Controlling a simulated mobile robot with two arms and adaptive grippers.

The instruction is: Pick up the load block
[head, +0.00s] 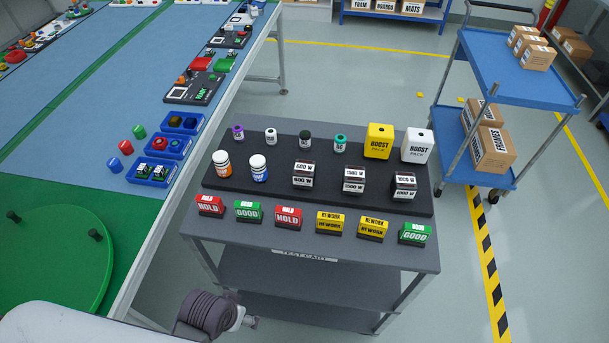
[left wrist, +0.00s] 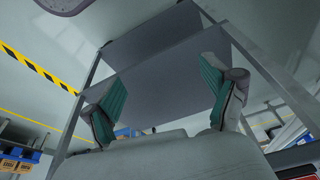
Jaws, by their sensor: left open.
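Three load blocks with dark bases and white watt labels stand on the black mat (head: 255,197) of the test cart: a left one marked 600 W (head: 303,174), a middle one marked 1500 W (head: 354,181) and a right one (head: 404,185) whose label seems to read 1000 W. They stand apart from one another. My left gripper (left wrist: 157,76) is open in the left wrist view, its green-padded fingers spread with nothing seen between them. Beyond it are the cart's grey panels and legs; no load block shows there. In the head view the fingers are not clearly visible. My right gripper is out of view.
On the test cart (head: 420,255), small bottles and two boost packs (head: 379,142) stand behind the load blocks. Two pill-like bottles (head: 222,163) stand left. A row of HOLD, GOOD and REWORK blocks (head: 288,217) lines the front. A green turntable (head: 50,260) is at left.

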